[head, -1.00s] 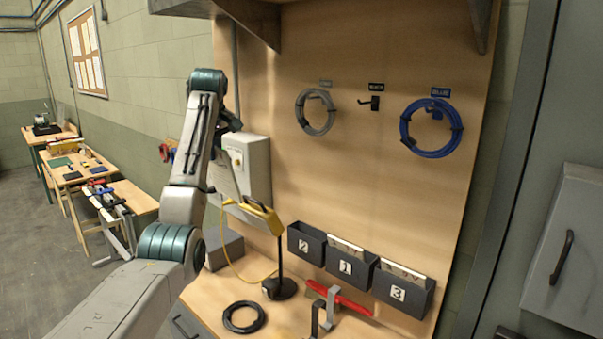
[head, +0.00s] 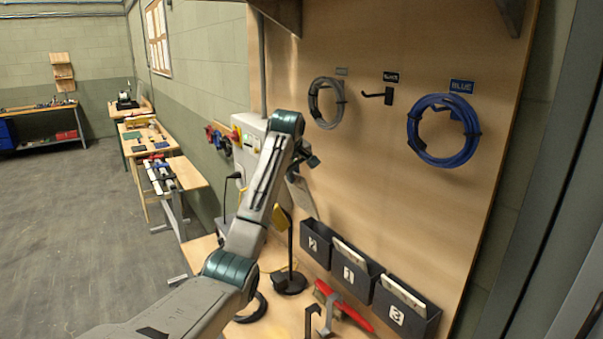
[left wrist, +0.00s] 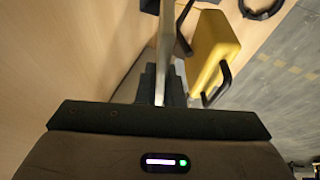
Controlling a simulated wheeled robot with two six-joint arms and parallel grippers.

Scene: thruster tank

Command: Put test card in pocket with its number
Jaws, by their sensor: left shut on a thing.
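My left gripper (head: 296,172) is shut on a pale test card (head: 303,197), which hangs tilted below it, left of the pockets and in front of the board. In the left wrist view the card (left wrist: 165,45) shows nearly edge-on between the fingers (left wrist: 160,86); its number cannot be read. Three dark pockets are on the board: pocket 2 (head: 314,244), pocket 1 (head: 349,276) and pocket 3 (head: 396,317). Pale cards stand in pockets 1 and 3. No card shows in pocket 2. My right gripper is not in view.
A yellow device (head: 281,219) is by a black stand (head: 290,283), close to my left arm; it also shows in the left wrist view (left wrist: 212,50). A red-handled tool (head: 345,308) lies below the pockets. Cable coils, including a blue one (head: 444,158), hang above.

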